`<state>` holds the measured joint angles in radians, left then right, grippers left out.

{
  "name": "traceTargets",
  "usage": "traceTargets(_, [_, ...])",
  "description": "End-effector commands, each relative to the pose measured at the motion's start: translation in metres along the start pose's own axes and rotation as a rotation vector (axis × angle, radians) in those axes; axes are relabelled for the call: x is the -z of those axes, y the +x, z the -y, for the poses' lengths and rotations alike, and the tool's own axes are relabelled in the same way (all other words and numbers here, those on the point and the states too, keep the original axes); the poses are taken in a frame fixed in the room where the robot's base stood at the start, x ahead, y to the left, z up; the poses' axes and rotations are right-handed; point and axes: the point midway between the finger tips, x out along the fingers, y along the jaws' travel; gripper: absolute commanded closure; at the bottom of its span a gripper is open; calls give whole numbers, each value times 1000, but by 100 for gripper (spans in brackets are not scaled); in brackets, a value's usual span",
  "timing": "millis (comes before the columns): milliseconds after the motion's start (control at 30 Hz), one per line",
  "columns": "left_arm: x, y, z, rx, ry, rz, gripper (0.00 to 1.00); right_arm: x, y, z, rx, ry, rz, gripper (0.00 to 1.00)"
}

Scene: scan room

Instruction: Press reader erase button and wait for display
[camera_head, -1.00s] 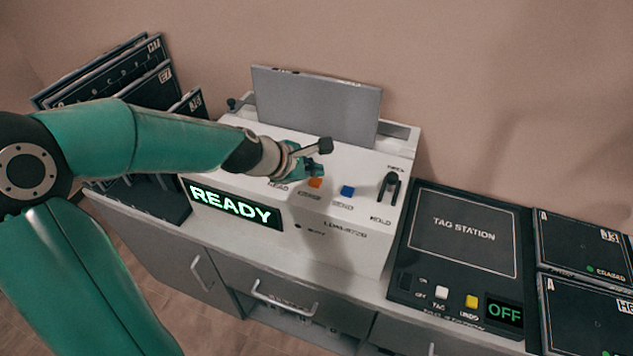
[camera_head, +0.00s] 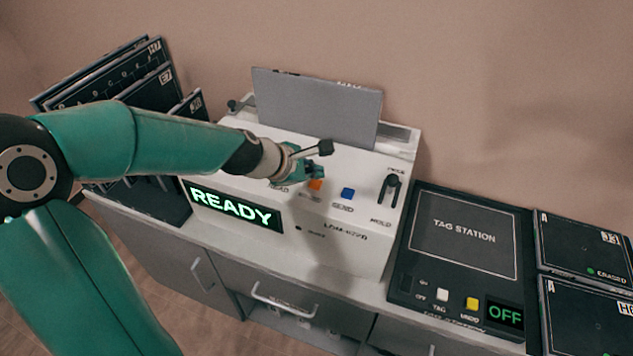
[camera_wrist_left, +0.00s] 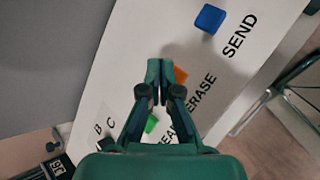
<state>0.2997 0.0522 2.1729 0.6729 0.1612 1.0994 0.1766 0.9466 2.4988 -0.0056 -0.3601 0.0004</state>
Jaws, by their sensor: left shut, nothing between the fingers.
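The white reader (camera_head: 345,240) stands on the counter, its display (camera_head: 232,205) showing READY in green. The orange button (camera_head: 315,185) sits on its top panel, with a blue button (camera_head: 347,193) to its right. In the left wrist view, the orange button (camera_wrist_left: 181,75) is next to the word ERASE and partly hidden by my fingers. The green button (camera_wrist_left: 151,123) shows beside READ, partly hidden. My left gripper (camera_head: 318,175) is shut and empty, its tips just above or beside the orange button; contact cannot be told. It also shows in the left wrist view (camera_wrist_left: 160,66). My right gripper is not in view.
A grey plate (camera_head: 318,108) stands upright at the reader's back. A black switch (camera_head: 389,188) is at its right. The tag station (camera_head: 463,243), reading OFF, lies to the right, beside dark cassettes (camera_head: 585,245). More cassettes (camera_head: 150,92) stand in a rack at left.

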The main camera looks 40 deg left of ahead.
Motion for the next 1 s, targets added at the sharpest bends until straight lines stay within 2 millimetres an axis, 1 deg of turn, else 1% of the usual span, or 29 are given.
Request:
traceTargets(333, [4, 5, 4, 0, 0, 0, 100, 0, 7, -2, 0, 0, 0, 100])
traceTargets(1000, [5, 8, 6, 1, 1, 1, 100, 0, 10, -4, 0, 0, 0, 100])
